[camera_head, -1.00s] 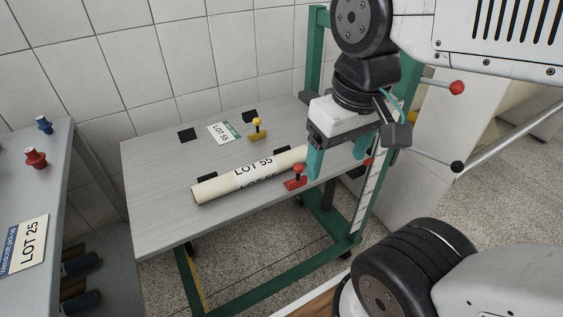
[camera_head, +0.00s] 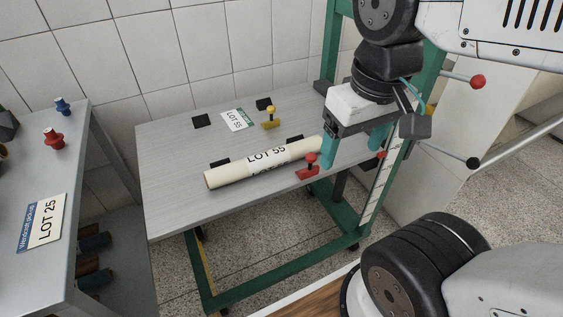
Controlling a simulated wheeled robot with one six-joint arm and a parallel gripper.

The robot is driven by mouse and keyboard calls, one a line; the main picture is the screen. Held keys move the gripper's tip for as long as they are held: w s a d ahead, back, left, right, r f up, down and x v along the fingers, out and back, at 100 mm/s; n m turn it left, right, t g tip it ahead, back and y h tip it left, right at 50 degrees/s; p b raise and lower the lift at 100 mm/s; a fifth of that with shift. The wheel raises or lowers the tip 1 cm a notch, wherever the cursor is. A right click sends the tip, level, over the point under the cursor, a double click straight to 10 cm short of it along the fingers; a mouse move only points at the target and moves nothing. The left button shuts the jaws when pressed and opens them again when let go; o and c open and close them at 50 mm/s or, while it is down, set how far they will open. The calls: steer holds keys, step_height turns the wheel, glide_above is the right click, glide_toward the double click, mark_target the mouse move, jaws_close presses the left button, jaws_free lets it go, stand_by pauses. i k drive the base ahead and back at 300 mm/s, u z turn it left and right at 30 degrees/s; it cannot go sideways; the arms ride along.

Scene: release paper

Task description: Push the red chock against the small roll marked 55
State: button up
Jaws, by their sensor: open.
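The cream roll (camera_head: 230,173) marked LOT 55 lies lengthwise on the grey table, its right end near my gripper. The red chock (camera_head: 306,173), with a red knob on a dark stem, sits on the table at the near side of the roll's right part. Whether it touches the roll I cannot tell. My gripper (camera_head: 353,148) is open, its teal fingers pointing down. Its left finger is just right of the chock and partly in front of the roll's end. Whether that finger touches the chock is unclear.
A yellow chock (camera_head: 270,122) and a LOT 55 card (camera_head: 237,120) lie behind the roll. Several black pads (camera_head: 201,121) are on the table. A second grey table (camera_head: 75,180) at left holds a red knob, a blue knob and a LOT 25 card. The table's left part is clear.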

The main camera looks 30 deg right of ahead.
mark_target(311, 171)
steer(key=z, duration=0.65)
steer(key=k, duration=1.4)
steer(key=u, duration=0.55)
steer(key=i, duration=1)
steer(key=u, duration=0.05)
